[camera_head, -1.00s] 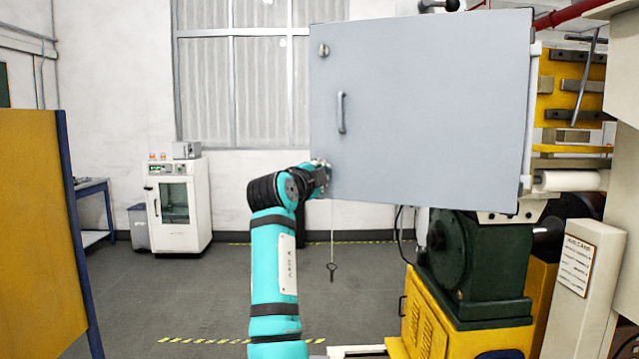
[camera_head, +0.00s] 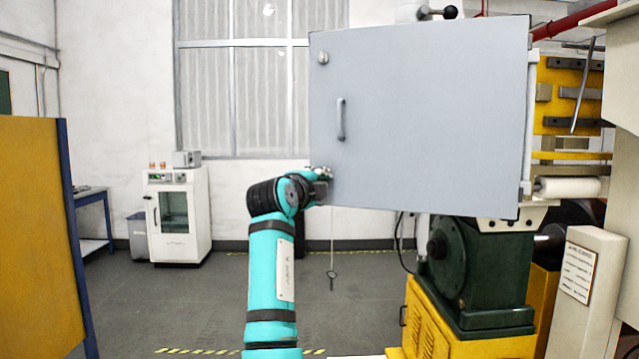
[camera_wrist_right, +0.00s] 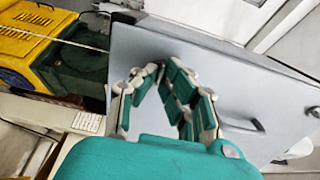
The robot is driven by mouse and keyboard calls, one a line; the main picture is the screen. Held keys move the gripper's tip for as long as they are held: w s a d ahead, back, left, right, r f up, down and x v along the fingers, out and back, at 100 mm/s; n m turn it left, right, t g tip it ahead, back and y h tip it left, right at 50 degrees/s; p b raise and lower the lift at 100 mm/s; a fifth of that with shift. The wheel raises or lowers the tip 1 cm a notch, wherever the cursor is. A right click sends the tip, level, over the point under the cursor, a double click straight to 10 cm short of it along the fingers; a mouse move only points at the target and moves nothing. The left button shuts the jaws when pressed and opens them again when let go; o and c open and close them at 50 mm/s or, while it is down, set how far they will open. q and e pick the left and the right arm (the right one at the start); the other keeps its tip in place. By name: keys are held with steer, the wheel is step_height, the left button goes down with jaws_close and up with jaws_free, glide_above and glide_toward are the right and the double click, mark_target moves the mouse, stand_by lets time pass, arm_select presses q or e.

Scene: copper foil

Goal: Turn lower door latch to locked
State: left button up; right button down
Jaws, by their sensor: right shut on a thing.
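The grey cabinet door (camera_head: 430,110) hangs at centre right, with an upper latch (camera_head: 322,57) near its top left corner and a bar handle (camera_head: 341,119) below that. My right gripper (camera_head: 323,178) is at the door's lower left corner, against its face. The lower latch is hidden behind or between the fingers. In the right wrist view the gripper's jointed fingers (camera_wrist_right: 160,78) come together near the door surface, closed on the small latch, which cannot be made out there. My left gripper is in neither view.
A green and yellow machine (camera_head: 465,270) stands below the door. A pull ring (camera_head: 331,274) on a cord hangs beside my right arm. A yellow panel (camera_head: 40,230) stands at far left, and a white cabinet (camera_head: 178,215) at the back. The floor between is open.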

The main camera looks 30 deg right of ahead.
steer(key=c, duration=1.5)
jaws_free()
steer(key=v, duration=0.7)
steer(key=shift+s+a, duration=0.15)
